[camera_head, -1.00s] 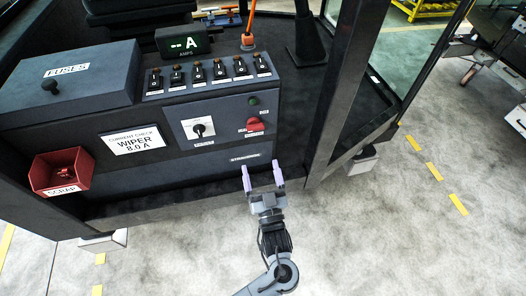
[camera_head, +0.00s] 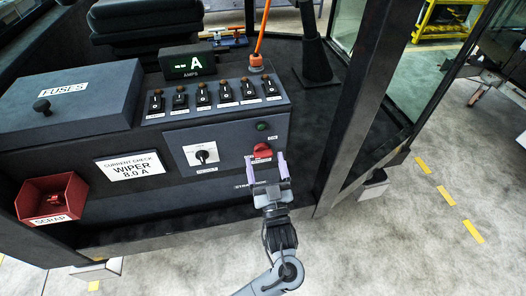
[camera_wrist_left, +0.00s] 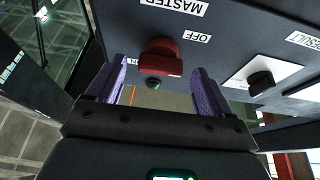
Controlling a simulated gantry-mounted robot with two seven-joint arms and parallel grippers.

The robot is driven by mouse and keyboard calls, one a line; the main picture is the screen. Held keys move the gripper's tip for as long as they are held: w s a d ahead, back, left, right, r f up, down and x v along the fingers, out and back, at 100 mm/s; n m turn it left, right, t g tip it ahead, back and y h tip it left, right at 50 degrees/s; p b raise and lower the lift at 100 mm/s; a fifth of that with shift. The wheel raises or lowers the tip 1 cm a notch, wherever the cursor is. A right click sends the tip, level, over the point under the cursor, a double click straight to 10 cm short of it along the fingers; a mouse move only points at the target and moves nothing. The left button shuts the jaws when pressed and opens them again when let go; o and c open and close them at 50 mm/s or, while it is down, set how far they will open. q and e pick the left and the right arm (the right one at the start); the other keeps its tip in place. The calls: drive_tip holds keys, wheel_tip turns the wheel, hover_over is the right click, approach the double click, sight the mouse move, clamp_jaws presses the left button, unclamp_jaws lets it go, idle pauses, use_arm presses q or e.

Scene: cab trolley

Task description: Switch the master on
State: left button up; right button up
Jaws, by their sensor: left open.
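The master switch is a red knob (camera_head: 262,151) on the dark front panel (camera_head: 222,152), below a small green button or lamp. In the left wrist view the red knob (camera_wrist_left: 158,55) shows beside upside-down MASTER and OFF labels. My left gripper (camera_head: 267,163) is open and empty, with its purple fingertips just below the knob in the head view. In the left wrist view the knob appears between the two fingers (camera_wrist_left: 158,85). I cannot tell whether they touch it. My right gripper is not in view.
A black rotary knob (camera_head: 203,156) on a white plate sits left of the master. A row of toggle switches (camera_head: 215,97) and an ammeter (camera_head: 189,66) lie above. A red scrap bin (camera_head: 50,200) and a fuses box (camera_head: 65,100) are at left. A dark cab post (camera_head: 350,110) stands right.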

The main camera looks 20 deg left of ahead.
use_arm(q)
drive_tip(key=shift+x, duration=0.8)
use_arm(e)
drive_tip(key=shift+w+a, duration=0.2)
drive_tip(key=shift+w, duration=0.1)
